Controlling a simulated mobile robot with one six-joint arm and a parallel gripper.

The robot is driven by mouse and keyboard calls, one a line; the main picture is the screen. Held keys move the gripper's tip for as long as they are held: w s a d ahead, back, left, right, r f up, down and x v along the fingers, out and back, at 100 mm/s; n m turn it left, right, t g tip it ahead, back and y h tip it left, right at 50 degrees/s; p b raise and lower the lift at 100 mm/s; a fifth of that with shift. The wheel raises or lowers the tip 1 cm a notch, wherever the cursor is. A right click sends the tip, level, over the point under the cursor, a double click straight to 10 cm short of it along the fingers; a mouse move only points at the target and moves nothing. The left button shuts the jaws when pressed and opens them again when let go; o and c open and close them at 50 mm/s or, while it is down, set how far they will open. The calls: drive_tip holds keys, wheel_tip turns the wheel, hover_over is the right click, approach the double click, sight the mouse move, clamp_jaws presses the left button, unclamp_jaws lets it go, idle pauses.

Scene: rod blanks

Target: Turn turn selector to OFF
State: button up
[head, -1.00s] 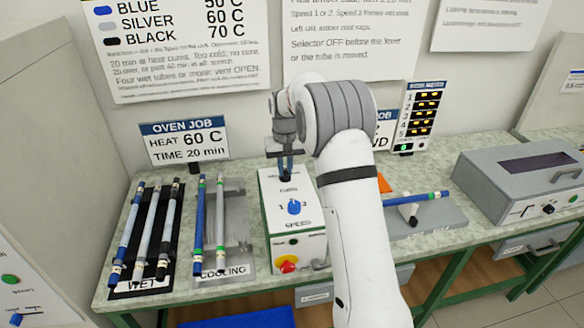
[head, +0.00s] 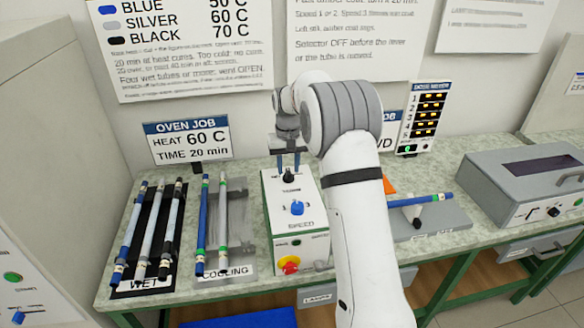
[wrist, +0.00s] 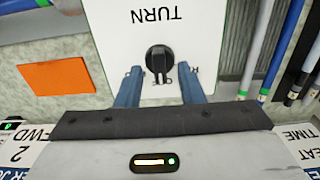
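The turn selector (wrist: 159,58) is a black knob on a white panel (wrist: 205,22) marked TURN, which appears upside down in the wrist view. Its bar runs roughly up and down there. Small letters around its lower side are partly covered and too small to read surely. In the head view the selector (head: 288,177) is at the back of the control box, behind the blue SPEED knob (head: 297,208). My gripper (head: 288,164) is open and empty above the selector. In the wrist view its blue fingers (wrist: 158,72) stand apart, one either side of the knob, with visible gaps.
Tubes lie on the WET rack (head: 128,284) and COOLING rack (head: 240,262) left of the box. Right of it are an orange card (wrist: 66,76), a stand (head: 440,222) with a blue tube, and a grey oven (head: 490,185). A red button (head: 289,265) is on the box front.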

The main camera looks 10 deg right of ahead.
sight(288, 171)
wheel_tip(288, 171, up, 7)
drive_tip(key=shift+f+b, duration=0.1)
drive_tip(key=shift+b, duration=0.3)
drive_tip(key=shift+s, duration=0.1)
drive_tip(key=s+d+r+t, duration=0.1)
drive_tip(key=s+r, duration=0.3)
drive_tip(key=s, duration=0.5)
drive_tip(key=s+r+t, duration=0.1)
drive_tip(key=s+r, duration=0.3)
drive_tip(key=s, duration=0.6)
drive_tip(key=s+f, duration=0.2)
drive_tip(key=s, duration=0.7)
drive_tip(key=s+f+t, duration=0.1)
drive_tip(key=s+f, duration=0.2)
drive_tip(key=s, duration=0.7)
drive_tip(key=shift+s+d+f, duration=0.2)
drive_tip(key=shift+d, duration=0.25)
drive_tip(key=shift+c, duration=0.3)
